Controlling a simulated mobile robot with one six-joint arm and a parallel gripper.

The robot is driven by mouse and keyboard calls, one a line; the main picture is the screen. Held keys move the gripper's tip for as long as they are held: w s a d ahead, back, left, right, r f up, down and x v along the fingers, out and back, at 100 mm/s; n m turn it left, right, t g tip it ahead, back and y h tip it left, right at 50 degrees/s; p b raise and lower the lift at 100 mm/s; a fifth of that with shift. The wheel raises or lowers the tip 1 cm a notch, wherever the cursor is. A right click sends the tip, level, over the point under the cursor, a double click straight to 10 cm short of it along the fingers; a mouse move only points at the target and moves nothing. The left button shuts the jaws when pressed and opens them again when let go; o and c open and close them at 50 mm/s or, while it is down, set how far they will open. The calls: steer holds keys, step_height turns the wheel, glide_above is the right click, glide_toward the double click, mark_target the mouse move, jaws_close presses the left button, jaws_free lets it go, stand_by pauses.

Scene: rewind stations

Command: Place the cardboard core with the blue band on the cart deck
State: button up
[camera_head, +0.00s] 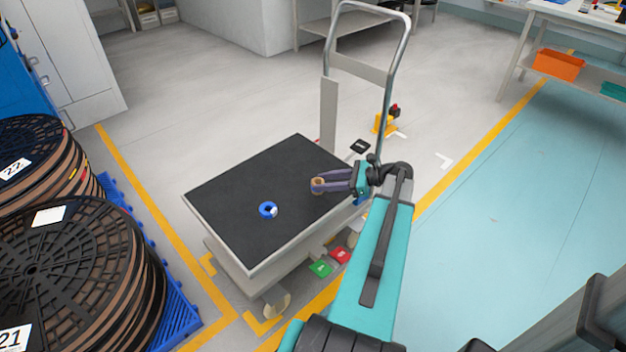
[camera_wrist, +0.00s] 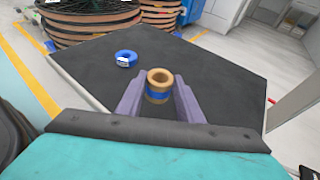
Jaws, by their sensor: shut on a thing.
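The cardboard core with the blue band (camera_wrist: 158,80) is a short brown tube, upright between my fingers. My gripper (camera_wrist: 158,90) is shut on it. In the head view the core (camera_head: 318,185) shows at the tips of my gripper (camera_head: 322,185), over the right part of the cart deck (camera_head: 230,190). The deck is a black flat top with a pale rim, and it also shows in the wrist view (camera_wrist: 215,85). I cannot tell whether the core's bottom touches the deck. The blue band is partly hidden by the fingers.
A blue ring (camera_head: 268,209) with a white label lies on the deck left of the core. The cart's metal handle (camera_head: 400,60) rises at the back. Stacked black reels (camera_head: 75,270) stand on a blue pallet (camera_head: 180,315) at left. Bare deck lies around the ring.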

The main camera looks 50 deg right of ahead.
steer(key=w, duration=0.2)
steer(key=w+d, duration=0.1)
steer(key=w, duration=0.1)
steer(key=w+d+b, duration=0.1)
steer(key=w, duration=0.1)
steer(key=shift+f, duration=0.3)
steer(key=shift+w+d, duration=0.1)
steer(key=shift+w, duration=0.2)
steer(key=shift+w+d+f+b, duration=0.15)
steer(key=shift+f+b, duration=0.3)
steer(key=shift+f, duration=0.45)
steer(key=shift+w+f+b, duration=0.2)
steer(key=shift+f+b, duration=0.25)
steer(key=shift+f, duration=0.45)
steer(key=shift+f, duration=0.1)
steer(key=o, duration=1)
steer(key=shift+o, duration=0.2)
